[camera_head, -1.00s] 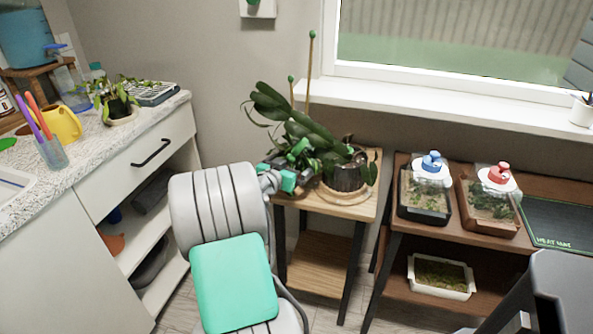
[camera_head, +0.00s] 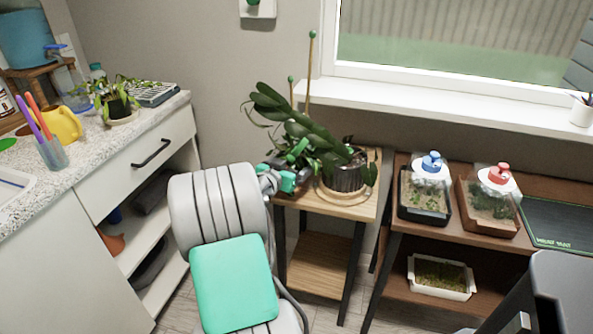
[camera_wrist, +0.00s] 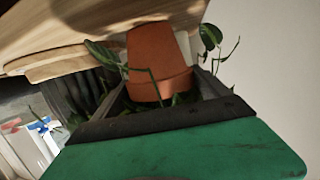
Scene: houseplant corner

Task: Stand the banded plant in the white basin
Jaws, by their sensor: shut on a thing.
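My gripper (camera_head: 290,180) reaches the left part of the small wooden stand and is shut on a terracotta pot (camera_wrist: 160,55). The pot sits between the dark fingers in the wrist view, with green leaves (camera_wrist: 104,54) around it. In the head view my gripper and the leaves hide this pot, and I cannot make out a band or whether it touches the stand top. A white basin-like tray (camera_head: 441,292) with mossy filling is on the lower shelf of the brown stand. A white tray (camera_head: 14,188) also shows on the counter's left edge; I cannot tell which is the basin.
A large leafy plant in a dark ribbed pot (camera_head: 345,177) stands close right of my gripper, with tall stakes behind. The wooden stand top (camera_head: 366,208) is crowded. Two lidded terrariums (camera_head: 425,190) stand further right. The speckled counter (camera_head: 100,150) on the left holds a plant and cups.

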